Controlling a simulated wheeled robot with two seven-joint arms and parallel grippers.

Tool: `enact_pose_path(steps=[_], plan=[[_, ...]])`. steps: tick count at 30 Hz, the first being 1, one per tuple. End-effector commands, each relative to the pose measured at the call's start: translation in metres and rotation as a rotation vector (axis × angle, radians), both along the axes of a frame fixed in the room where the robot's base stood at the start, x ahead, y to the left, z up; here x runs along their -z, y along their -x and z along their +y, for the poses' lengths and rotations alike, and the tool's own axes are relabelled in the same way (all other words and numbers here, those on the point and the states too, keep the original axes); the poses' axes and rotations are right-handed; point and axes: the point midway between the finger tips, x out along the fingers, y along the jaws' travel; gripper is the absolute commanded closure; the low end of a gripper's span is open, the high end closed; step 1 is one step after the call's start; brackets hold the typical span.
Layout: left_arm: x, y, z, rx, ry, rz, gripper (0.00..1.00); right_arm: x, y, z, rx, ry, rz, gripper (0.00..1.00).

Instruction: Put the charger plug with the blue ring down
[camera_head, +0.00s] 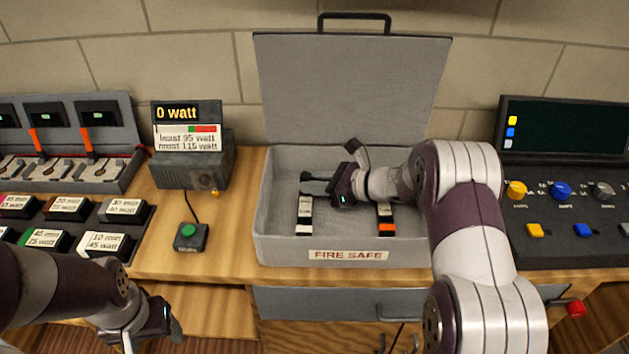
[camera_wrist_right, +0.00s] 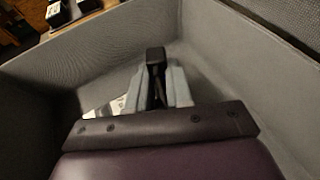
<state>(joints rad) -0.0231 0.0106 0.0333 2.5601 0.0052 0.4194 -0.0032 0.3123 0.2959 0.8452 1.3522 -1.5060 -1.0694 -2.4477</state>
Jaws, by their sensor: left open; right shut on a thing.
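My right gripper (camera_head: 328,180) reaches into the grey fire safe box (camera_head: 345,256), near its left half. It is shut on a small black plug-like thing; in the right wrist view the black end (camera_wrist_right: 155,56) shows between the pale fingers (camera_wrist_right: 156,88). No blue ring can be made out on it. My left gripper (camera_head: 170,325) is open at the lower left, in front of the bench, away from the box.
The box lid (camera_head: 350,90) stands open. Left of the box are a watt meter (camera_head: 190,160), a green button (camera_head: 190,236), a charger rack (camera_head: 70,150) and several labelled blocks (camera_head: 105,243). A console (camera_head: 560,190) with coloured knobs stands right. The box floor's right part is partly hidden by my arm.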

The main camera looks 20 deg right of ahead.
Motion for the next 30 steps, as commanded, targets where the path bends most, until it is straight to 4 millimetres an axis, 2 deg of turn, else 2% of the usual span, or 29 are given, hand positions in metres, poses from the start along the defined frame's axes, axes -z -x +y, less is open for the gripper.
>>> enact_pose_path(steps=[3,4,6,14,17,27,30], plan=[[0.000,0.000,0.000,0.000,0.000,0.000,0.35,-0.001,0.000,0.000,0.001,0.000,-0.002,1.00],[0.000,0.000,0.000,0.000,0.000,0.000,0.35,-0.001,0.000,0.000,0.001,0.000,-0.002,0.77],[0.000,0.000,0.000,0.000,0.000,0.000,0.35,-0.001,0.000,0.000,0.001,0.000,-0.002,0.55],[0.000,0.000,0.000,0.000,0.000,0.000,0.35,-0.001,0.000,-0.001,0.001,0.000,-0.002,0.55],[0.001,0.000,0.000,0.000,0.000,0.000,0.35,-0.003,0.004,-0.006,0.003,0.000,-0.001,0.55],[0.009,0.000,0.000,0.000,0.000,0.000,0.35,-0.031,0.052,-0.067,0.004,0.001,-0.003,0.55],[0.010,0.000,0.000,0.000,0.000,0.000,0.35,-0.038,0.063,-0.080,0.002,0.000,-0.002,0.55]])
